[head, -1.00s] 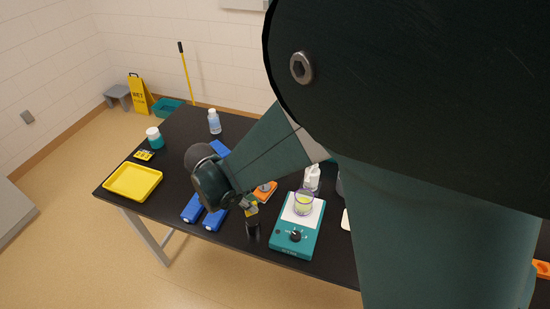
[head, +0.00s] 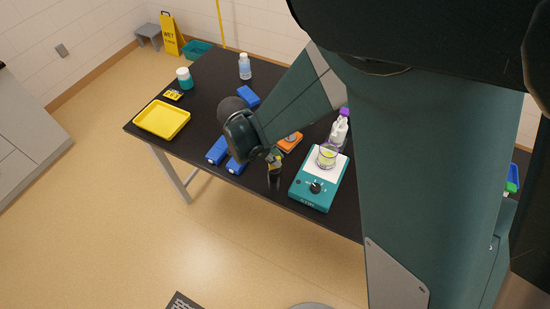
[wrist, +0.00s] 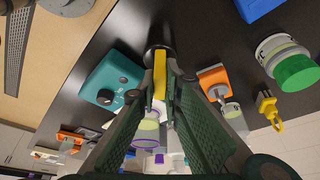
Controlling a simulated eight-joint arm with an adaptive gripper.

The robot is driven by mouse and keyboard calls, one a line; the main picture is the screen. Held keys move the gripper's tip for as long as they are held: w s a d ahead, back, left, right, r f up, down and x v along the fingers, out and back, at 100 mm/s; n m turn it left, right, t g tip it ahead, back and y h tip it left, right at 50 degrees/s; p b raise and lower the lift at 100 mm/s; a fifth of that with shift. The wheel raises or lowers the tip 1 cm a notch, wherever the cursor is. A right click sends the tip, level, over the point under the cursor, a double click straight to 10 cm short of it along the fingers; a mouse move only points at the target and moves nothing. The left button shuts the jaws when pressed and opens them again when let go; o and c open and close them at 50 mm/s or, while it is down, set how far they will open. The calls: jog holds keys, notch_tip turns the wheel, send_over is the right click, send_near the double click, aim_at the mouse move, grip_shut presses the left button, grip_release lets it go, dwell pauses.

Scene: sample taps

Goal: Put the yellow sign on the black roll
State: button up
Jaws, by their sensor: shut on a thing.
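My gripper (wrist: 160,98) is shut on the yellow sign (wrist: 160,70), which shows as a narrow yellow strip between the fingertips in the wrist view. In the head view a small part of the yellow sign (head: 277,164) shows below my wrist. The black roll (head: 275,182) stands upright near the table's front edge, just below the sign in that view. In the wrist view the dark end of the black roll (wrist: 158,47) is right beyond the sign. I cannot tell whether sign and roll touch.
The teal hotplate (head: 318,187) with a beaker (head: 327,155) is close on the right of the roll. Blue boxes (head: 217,150) are on the left, an orange item (head: 290,141) behind. A yellow tray (head: 162,119) and a small yellow-and-black card (head: 173,95) are farther left.

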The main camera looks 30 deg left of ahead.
jog(key=o, duration=0.7)
jog(key=shift+o, duration=0.2)
jog(key=shift+r, duration=0.1)
jog(key=v, duration=1.2)
jog(key=shift+s, duration=0.2)
